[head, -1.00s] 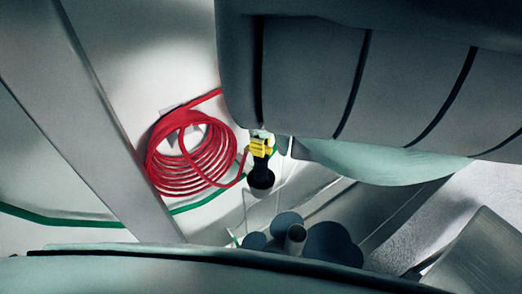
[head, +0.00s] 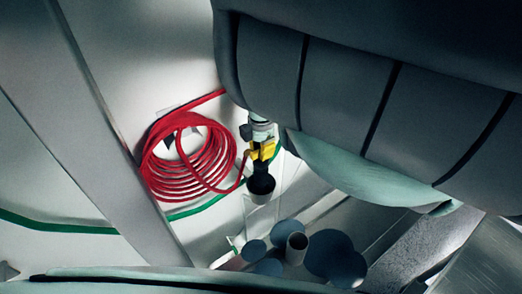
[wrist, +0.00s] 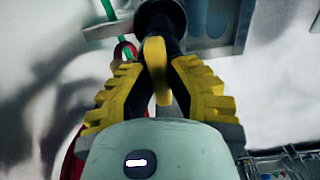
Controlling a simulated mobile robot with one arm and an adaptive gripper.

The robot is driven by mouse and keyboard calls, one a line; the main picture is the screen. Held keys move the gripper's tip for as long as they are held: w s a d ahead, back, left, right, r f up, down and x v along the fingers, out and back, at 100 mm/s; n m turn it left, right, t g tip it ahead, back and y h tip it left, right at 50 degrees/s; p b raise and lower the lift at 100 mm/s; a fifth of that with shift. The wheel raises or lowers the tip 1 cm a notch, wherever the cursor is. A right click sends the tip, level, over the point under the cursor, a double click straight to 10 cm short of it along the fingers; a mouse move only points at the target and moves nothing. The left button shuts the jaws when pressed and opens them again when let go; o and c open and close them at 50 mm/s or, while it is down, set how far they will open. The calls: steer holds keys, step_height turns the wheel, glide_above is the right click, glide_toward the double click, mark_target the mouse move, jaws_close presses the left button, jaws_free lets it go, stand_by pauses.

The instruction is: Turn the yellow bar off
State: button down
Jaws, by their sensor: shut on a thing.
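The yellow bar (wrist: 156,68) shows in the wrist view, upright in the picture, between the dark fingertips of my gripper (wrist: 160,52). My gripper's yellow ridged fingers slant inward to it from both sides, and it is shut on the bar. A dark round fitting (wrist: 162,16) lies just beyond the fingertips. In the head view my gripper (head: 262,158) is small, below my large grey arm, with a dark cylindrical fitting (head: 261,186) under it. The bar cannot be told apart from the yellow fingers there.
A coiled red hose (head: 188,158) hangs left of my gripper, its end running close to it. A green line (head: 60,226) crosses the pale surface behind. Several grey round pieces (head: 326,250) stand below and right of the fitting. A perforated metal plate (wrist: 222,25) is at the wrist view's top right.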

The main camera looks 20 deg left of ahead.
steer(key=shift+n, duration=1.1)
steer(key=shift+b, duration=0.3)
steer(key=c, duration=0.9)
jaws_free()
